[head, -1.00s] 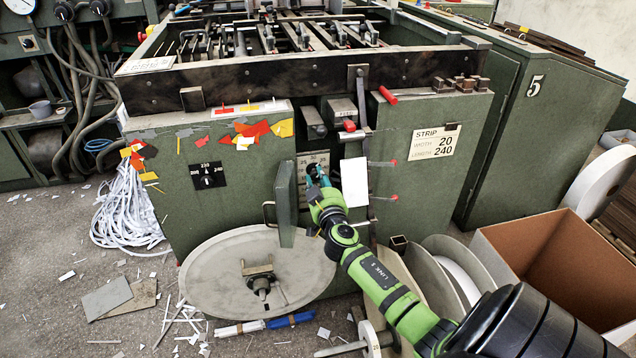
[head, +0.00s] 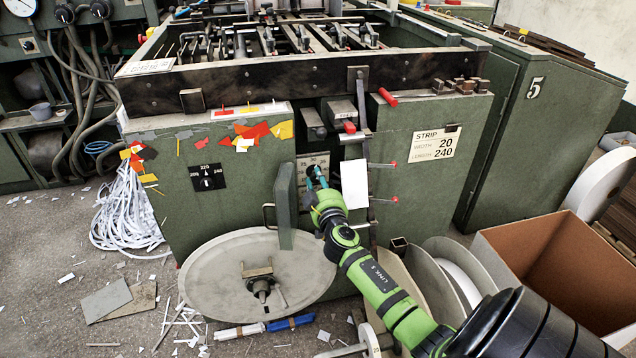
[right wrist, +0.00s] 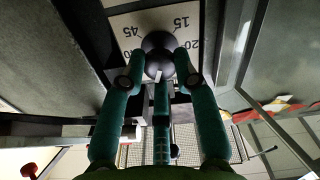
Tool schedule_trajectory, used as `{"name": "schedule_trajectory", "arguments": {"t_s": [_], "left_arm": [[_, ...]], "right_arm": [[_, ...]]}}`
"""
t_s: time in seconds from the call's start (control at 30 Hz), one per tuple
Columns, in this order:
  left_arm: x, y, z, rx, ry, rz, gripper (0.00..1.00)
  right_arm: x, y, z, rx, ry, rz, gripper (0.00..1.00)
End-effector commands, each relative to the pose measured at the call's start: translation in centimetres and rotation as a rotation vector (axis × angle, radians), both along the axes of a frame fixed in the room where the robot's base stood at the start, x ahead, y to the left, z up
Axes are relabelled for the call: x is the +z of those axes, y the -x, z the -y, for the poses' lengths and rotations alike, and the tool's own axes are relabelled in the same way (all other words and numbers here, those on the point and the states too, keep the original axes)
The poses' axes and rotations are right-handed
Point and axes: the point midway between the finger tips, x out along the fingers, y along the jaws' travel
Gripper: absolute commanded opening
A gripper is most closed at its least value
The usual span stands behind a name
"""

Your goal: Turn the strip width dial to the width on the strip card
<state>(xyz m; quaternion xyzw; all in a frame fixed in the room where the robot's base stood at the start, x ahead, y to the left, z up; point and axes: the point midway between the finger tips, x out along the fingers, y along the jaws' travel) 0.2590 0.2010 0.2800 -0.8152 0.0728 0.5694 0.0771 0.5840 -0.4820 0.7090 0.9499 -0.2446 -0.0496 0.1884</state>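The strip card (head: 436,143) on the green machine's right front reads width 20, length 240. The strip width dial is a round black knob (right wrist: 158,52) on a pale number plate (head: 303,161); 25, 30 and 35 show along its top. In the right wrist view the plate appears upside down, with 45, 15 and 20 visible. The knob's white mark points down in that view; the number there is hidden. My right gripper (right wrist: 160,66) has its teal fingertips against both sides of the knob, with a third finger below. It also shows in the head view (head: 317,178). My left gripper is out of view.
An open green door (head: 285,205) stands just left of the dial plate. A white card (head: 355,184) hangs to its right. A second black dial (head: 207,177) is further left. A large reel disc (head: 215,275) and a cardboard box (head: 545,260) stand below.

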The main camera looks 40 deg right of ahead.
Motion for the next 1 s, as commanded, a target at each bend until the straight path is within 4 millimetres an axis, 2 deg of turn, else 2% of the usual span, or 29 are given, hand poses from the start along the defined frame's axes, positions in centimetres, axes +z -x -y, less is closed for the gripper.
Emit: {"name": "schedule_trajectory", "arguments": {"t_s": [0.03, 0.47, 0.57, 1.0], "left_arm": [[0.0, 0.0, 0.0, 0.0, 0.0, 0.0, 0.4], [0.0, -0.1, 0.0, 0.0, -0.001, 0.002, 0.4], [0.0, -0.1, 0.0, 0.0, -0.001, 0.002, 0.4], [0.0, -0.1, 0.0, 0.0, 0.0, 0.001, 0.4]], "right_arm": [[0.9, -0.2, 0.1, 0.001, 0.007, 0.015, 0.53], [0.2, 0.4, -0.3, 0.002, 0.0, 0.005, 0.53], [0.1, 1.4, -0.9, 0.002, -0.002, 0.005, 0.53], [0.3, 8.9, -5.0, 0.001, -0.002, 0.008, 0.53]]}}
